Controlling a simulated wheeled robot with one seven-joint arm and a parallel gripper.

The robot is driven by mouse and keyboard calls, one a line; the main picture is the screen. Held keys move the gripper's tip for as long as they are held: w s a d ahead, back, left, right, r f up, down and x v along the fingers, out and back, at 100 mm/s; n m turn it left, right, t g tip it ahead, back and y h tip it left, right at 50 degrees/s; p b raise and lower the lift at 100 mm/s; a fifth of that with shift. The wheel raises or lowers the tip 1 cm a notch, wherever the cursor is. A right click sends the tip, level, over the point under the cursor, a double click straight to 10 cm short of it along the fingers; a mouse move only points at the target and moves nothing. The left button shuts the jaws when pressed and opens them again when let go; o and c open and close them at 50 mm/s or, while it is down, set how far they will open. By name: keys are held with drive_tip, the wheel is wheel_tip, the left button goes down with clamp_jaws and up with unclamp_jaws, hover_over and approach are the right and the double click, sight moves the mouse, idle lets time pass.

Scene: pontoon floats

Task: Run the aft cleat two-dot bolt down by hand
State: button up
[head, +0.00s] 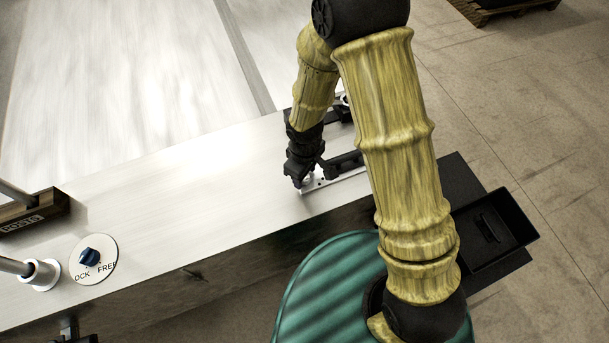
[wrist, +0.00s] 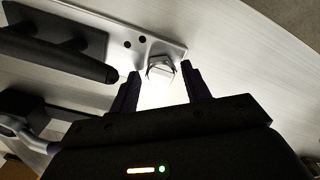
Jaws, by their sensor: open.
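In the wrist view a bright metal bolt head (wrist: 160,68) stands at the end of a light metal plate. Two dark dots (wrist: 135,41) mark the plate beside it. My gripper (wrist: 162,73) is open, with one finger on each side of the bolt head and small gaps showing. The black cleat (wrist: 75,55) with its horn lies on the plate to the left. In the head view my gripper (head: 300,185) is down at the near end of the cleat plate (head: 320,188), and it hides the bolt there. The cleat (head: 345,162) shows partly behind my arm.
A black tray (head: 492,235) is at the right. The deck left of my gripper is clear.

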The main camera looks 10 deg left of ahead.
drive_tip(key=n, duration=0.5)
drive_tip(key=c, duration=0.8)
drive_tip(key=m, duration=0.1)
drive_tip(key=m+b, duration=0.1)
drive_tip(key=shift+f+m, duration=0.2)
drive_tip(key=shift+m, duration=0.1)
drive_tip(key=m+b, duration=0.1)
drive_tip(key=m, duration=0.4)
drive_tip(key=shift+b, duration=0.4)
drive_tip(key=m, duration=0.4)
drive_tip(key=shift+r, duration=0.15)
drive_tip(key=shift+m, duration=0.3)
